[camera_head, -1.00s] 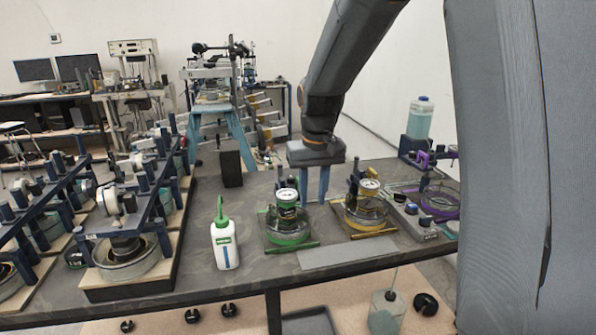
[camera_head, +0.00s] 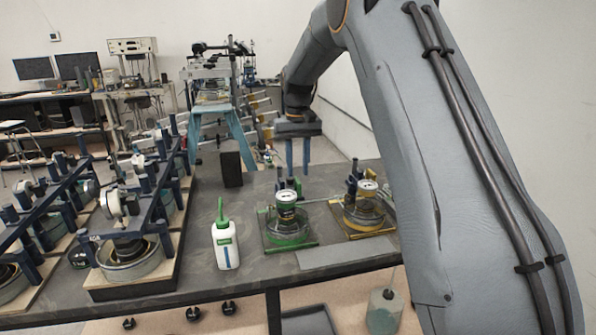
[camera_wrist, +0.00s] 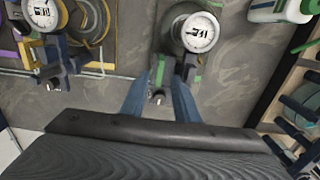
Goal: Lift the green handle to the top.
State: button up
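A green-trimmed device (camera_head: 289,232) with a round dial stands on the table in the middle of the head view. Its dial (camera_wrist: 200,32) is near the top of the wrist view. A narrow green strip (camera_wrist: 160,72) lies beside small blue parts, between my fingertips in that picture. I cannot tell for certain which green part is the handle. My gripper (camera_head: 298,168) points down above and behind the device. Its two blue fingers are apart with a gap between them, and it also shows in the wrist view (camera_wrist: 159,82). Nothing is visibly held.
A yellow-trimmed device (camera_head: 366,212) with a dial stands right of the green one. A white bottle with a green spout (camera_head: 226,246) stands left. A grey plate (camera_head: 348,252) lies in front. Rigs with blue frames (camera_head: 130,235) fill the left side. A dark block (camera_head: 231,170) stands behind.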

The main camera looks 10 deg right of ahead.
jog(key=shift+f+p, duration=0.3)
jog(key=shift+f, duration=1)
grip_shut()
jog(key=shift+w+r+p, duration=0.1)
jog(key=shift+r+p, duration=0.55)
jog(key=shift+r, duration=2.05)
jog(key=shift+c, duration=0.7)
grip_release()
jog(key=shift+o, duration=0.7)
jog(key=shift+f, duration=0.1)
